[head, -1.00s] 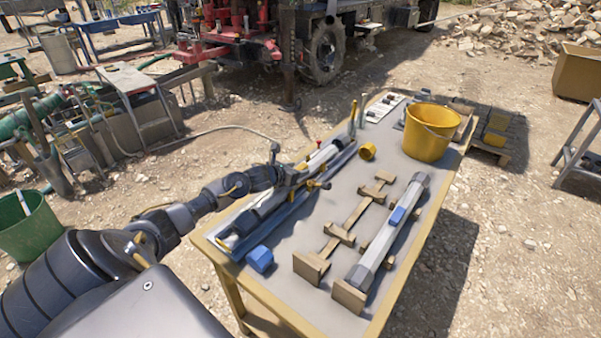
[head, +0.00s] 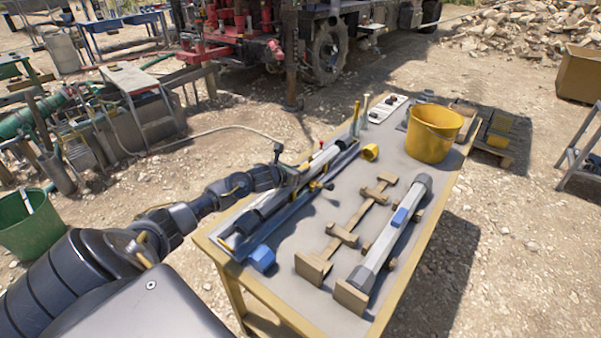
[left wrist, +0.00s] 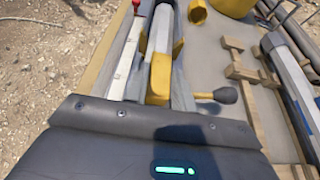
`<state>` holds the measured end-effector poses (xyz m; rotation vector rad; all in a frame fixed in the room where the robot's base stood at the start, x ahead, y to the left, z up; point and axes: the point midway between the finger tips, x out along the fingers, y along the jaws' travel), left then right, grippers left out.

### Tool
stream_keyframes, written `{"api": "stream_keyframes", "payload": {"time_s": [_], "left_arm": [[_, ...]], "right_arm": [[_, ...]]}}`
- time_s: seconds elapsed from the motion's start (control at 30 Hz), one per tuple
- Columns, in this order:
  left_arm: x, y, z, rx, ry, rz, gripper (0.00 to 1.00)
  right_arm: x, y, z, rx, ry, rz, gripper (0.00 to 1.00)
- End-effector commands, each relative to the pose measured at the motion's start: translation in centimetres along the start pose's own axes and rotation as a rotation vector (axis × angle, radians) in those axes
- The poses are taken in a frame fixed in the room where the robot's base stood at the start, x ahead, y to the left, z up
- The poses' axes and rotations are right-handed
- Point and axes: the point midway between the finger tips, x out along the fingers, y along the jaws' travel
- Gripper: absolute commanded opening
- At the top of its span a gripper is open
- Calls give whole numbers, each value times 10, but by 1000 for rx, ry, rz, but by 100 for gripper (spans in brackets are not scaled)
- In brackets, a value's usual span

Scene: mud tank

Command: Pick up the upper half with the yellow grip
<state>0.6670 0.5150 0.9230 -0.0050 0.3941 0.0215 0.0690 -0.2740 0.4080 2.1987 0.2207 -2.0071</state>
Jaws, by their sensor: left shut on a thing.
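The upper half (head: 326,157) is a long pale grey tube lying lengthwise along the left side of the table, among dark and blue parts. Its yellow grip (left wrist: 160,78) shows in the left wrist view, just beyond my gripper housing. My left gripper (head: 297,178) is down at the tube and shut on it around the yellow grip. The fingertips are mostly hidden by the housing and wrist. A black knob on a short yellow stem (left wrist: 225,95) sticks out to the right. My right gripper is not in view.
A second grey tube with a blue grip (head: 399,216) rests on wooden supports to the right. An empty wooden rack (head: 343,234) stands between. A blue block (head: 262,257), a yellow ring (head: 370,152) and a yellow bucket (head: 433,133) are on the table (head: 300,285).

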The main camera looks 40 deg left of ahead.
Motion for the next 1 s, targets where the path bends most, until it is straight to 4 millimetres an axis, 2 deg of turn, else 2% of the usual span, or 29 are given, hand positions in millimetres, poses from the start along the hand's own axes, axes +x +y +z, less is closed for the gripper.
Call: {"api": "stream_keyframes", "payload": {"time_s": [0.17,0.3,0.6,0.8,1.0], "left_arm": [[-4,1,12,3,-8,0,0],[-11,1,30,6,-10,1,0],[-57,53,78,7,-7,5,0],[-82,94,86,5,-3,5,0],[-97,118,94,1,-4,2,0]], "right_arm": [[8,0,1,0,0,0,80],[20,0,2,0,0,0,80],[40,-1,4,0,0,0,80],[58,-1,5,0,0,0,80],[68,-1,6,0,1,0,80]]}}
